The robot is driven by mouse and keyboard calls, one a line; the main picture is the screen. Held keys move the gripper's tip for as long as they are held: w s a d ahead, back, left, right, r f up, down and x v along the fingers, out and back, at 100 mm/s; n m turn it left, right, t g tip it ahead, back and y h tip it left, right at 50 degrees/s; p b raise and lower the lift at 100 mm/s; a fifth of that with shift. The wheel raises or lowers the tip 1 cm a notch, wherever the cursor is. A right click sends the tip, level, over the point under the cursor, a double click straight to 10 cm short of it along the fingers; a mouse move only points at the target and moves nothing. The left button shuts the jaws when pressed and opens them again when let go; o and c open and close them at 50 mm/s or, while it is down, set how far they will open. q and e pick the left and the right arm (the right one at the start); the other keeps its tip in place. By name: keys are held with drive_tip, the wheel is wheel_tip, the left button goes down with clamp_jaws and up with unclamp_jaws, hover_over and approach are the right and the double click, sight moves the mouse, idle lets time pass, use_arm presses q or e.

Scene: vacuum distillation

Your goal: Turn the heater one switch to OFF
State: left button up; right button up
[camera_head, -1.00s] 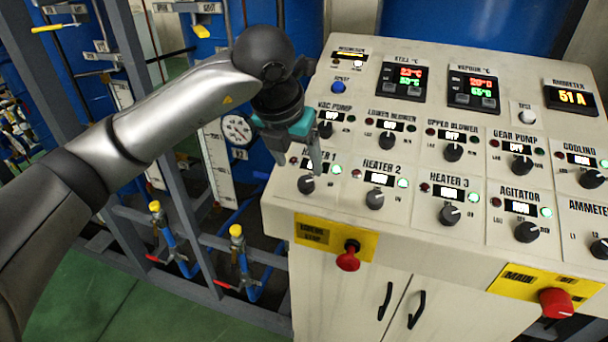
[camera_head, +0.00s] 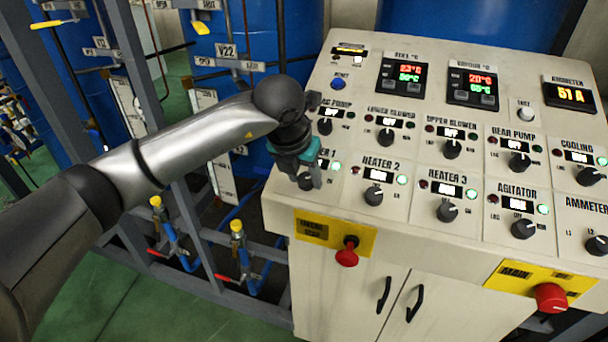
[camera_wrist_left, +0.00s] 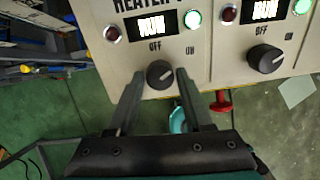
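The heater one switch is a black round knob (camera_wrist_left: 159,73) below a lit display. A green lamp (camera_wrist_left: 193,19) beside the display is lit, and the red lamp is dark. The knob's light mark points up and right, towards ON. My left gripper (camera_wrist_left: 159,76) is open, with one finger on each side of the knob and a small gap on both sides. In the head view my left gripper (camera_head: 307,180) is down at the panel and partly covers the knob and its label. My right gripper is not in view.
The heater two knob (camera_head: 373,195) is close on the right. The vacuum pump knob (camera_head: 325,127) is above. A red emergency stop button (camera_head: 347,252) sits on the yellow plate below. Valves and pipes (camera_head: 238,227) stand left of the panel (camera_head: 420,237).

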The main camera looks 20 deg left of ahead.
use_arm(q)
clamp_jaws()
idle(0.3)
drive_tip(key=shift+f+n+b, duration=0.1)
drive_tip(key=shift+n+b, duration=0.9)
drive_tip(key=shift+b, duration=0.05)
drive_tip(key=n+b, duration=0.2)
drive_tip(key=n, duration=0.1)
drive_tip(key=shift+d+b, duration=0.1)
drive_tip(key=shift+b, duration=0.25)
drive_tip(key=n+b, duration=0.2)
drive_tip(key=n, duration=0.2)
drive_tip(key=shift+n+b, duration=0.8)
drive_tip(key=shift+n, duration=0.7)
